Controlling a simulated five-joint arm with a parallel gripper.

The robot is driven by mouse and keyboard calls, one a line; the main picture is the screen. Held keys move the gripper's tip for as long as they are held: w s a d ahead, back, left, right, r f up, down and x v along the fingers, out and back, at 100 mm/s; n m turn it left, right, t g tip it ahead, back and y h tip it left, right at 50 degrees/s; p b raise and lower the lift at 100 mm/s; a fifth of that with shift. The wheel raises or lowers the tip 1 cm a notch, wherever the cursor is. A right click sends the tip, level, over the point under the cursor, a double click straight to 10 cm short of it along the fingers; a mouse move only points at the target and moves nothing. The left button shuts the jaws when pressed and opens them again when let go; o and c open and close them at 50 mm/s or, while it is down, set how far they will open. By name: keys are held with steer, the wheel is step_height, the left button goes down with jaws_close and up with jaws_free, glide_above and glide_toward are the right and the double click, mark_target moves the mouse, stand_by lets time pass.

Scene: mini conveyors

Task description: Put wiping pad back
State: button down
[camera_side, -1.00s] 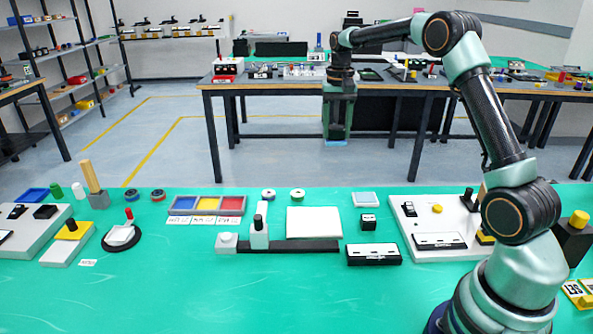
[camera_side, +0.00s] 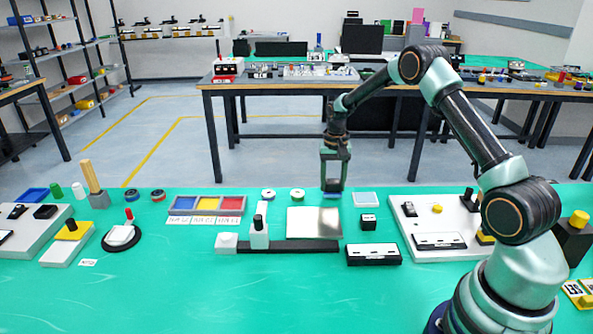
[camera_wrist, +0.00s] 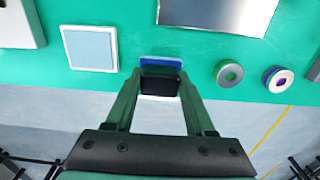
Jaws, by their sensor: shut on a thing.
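My gripper (camera_side: 334,180) points down near the table's back edge, left of a pale blue square with a light rim (camera_side: 366,199). It is shut on the wiping pad, a small dark block with a blue strip and white edges (camera_wrist: 160,84) between the fingertips. In the side view the pad (camera_side: 333,191) is small and partly hidden by the fingers. Contact with the table is unclear. The square also shows in the wrist view (camera_wrist: 90,48), beside the pad and bare. A shiny grey plate (camera_side: 314,223) lies in front of my gripper.
Two round discs (camera_side: 268,194) (camera_side: 298,195) lie left of my gripper. A small black block (camera_side: 368,222) stands in front of the pale square. A white panel with controls (camera_side: 431,228) is on the right. The green table front (camera_side: 220,295) is clear.

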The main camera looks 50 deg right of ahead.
steer(key=shift+f, duration=0.4)
steer(key=shift+f, duration=0.15)
steer(key=shift+c, duration=1.3)
jaws_free()
